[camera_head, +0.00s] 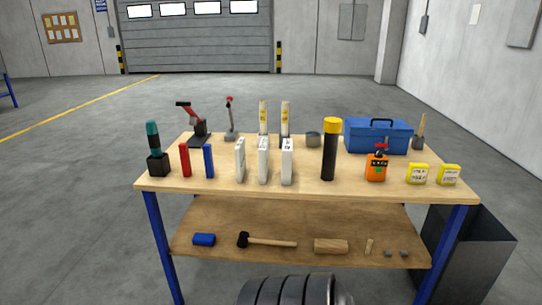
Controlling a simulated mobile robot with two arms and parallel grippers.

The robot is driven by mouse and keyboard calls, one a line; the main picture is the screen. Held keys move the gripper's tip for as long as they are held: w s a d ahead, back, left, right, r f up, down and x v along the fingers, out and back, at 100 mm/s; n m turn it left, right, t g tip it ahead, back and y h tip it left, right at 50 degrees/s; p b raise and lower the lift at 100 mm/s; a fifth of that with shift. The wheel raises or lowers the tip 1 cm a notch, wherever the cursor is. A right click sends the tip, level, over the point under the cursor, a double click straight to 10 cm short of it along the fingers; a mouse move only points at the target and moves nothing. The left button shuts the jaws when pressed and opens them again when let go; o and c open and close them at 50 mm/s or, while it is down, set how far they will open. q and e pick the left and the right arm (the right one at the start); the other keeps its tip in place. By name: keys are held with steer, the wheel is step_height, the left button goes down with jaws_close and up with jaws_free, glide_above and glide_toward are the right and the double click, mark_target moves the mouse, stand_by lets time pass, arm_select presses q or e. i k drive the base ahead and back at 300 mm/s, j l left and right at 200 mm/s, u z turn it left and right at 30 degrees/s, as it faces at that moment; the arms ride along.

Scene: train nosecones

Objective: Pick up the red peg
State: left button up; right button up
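The red peg (185,160) stands upright on the wooden tabletop (310,192), toward its left side. A blue peg (208,161) stands just to its right, apart from it. A black block with a teal-topped tool (155,150) stands just to its left. The red peg is fully visible and nothing touches it. Neither of my grippers shows in the head view.
White boxes (263,160), a black cylinder with yellow cap (330,150), an orange can (376,167) and a blue toolbox (377,136) stand on the tabletop. A lower shelf (215,257) holds a mallet (268,241). A dark bin (470,255) stands at right.

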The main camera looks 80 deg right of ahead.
mark_target(184, 148)
steer(key=z, duration=1.95)
steer(key=i+j, duration=0.3)
steer(key=i, duration=0.15)
